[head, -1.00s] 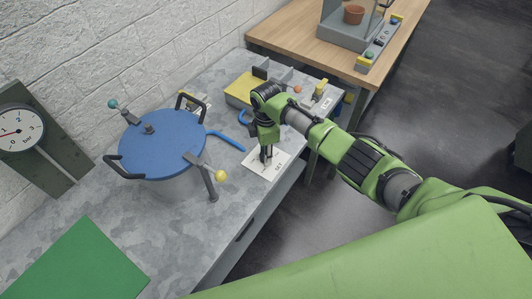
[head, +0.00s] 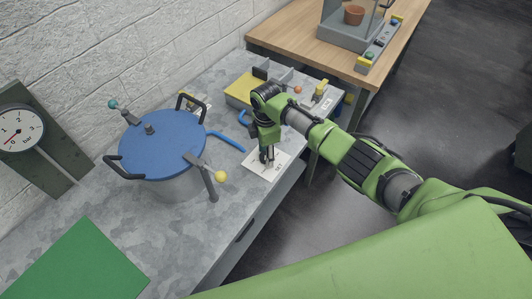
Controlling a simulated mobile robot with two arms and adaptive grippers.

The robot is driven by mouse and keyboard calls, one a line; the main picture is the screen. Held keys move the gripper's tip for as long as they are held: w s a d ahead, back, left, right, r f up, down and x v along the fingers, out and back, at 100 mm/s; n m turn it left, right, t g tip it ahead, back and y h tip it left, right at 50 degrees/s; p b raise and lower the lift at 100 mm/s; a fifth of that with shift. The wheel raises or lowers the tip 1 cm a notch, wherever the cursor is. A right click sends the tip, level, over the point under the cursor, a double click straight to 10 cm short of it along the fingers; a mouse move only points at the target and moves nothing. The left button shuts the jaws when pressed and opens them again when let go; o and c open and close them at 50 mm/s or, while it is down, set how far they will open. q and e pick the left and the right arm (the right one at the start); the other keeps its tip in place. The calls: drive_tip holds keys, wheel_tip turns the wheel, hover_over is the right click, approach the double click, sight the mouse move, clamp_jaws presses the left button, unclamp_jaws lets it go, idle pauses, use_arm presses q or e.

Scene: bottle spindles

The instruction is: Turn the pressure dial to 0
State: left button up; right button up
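A white plate marked SET (head: 281,158) lies on the grey bench, with the pressure dial at its middle mostly hidden by my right gripper (head: 267,156). The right gripper points down at the plate, its fingers close together around the dial. The round white gauge (head: 20,122) on a dark post at the left has numbers up to 3 and the word bar. Its red needle points down and left, near the low end of the scale. My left gripper is not in view.
A blue-lidded pot (head: 160,140) with black handles and clamp arms stands left of the plate. A blue hose (head: 226,140) lies between them. A yellow box (head: 244,88) is behind the arm. A green sheet (head: 75,262) lies at front left. A wooden table (head: 300,40) stands behind.

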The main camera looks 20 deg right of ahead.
drive_tip(key=shift+r, duration=0.15)
wheel_tip(320, 180, up, 12)
idle(0.4)
drive_tip(key=shift+f, duration=0.2)
